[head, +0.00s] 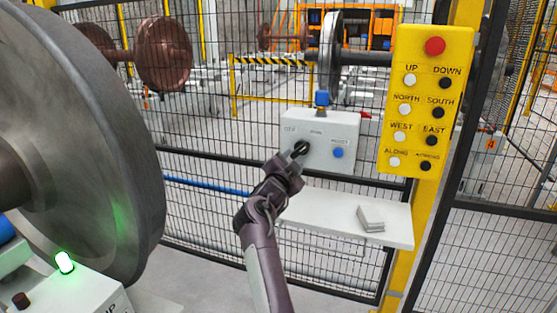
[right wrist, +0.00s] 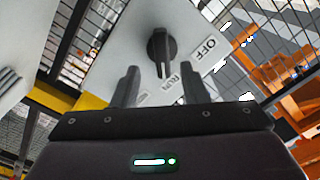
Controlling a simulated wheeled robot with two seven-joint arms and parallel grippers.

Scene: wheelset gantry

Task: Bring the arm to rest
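My right arm comes up from the bottom of the head view, and its gripper (head: 292,160) is at the front of a white control box (head: 325,128). In the right wrist view the two fingers of the gripper (right wrist: 158,72) stand apart. A black rotary knob (right wrist: 160,48) is just beyond and between the fingertips; I see no finger closed on it. The knob also shows in the head view (head: 301,147), partly behind the gripper. The label OFF is readable beside it in the wrist view. My left gripper is not in view.
A white shelf (head: 340,222) with a small grey stack (head: 370,218) is below the box. A yellow button panel (head: 427,100) hangs at the right. Black mesh fence (head: 200,180) stands behind. A large steel wheel (head: 75,140) and a lit green lamp (head: 64,262) are at the left.

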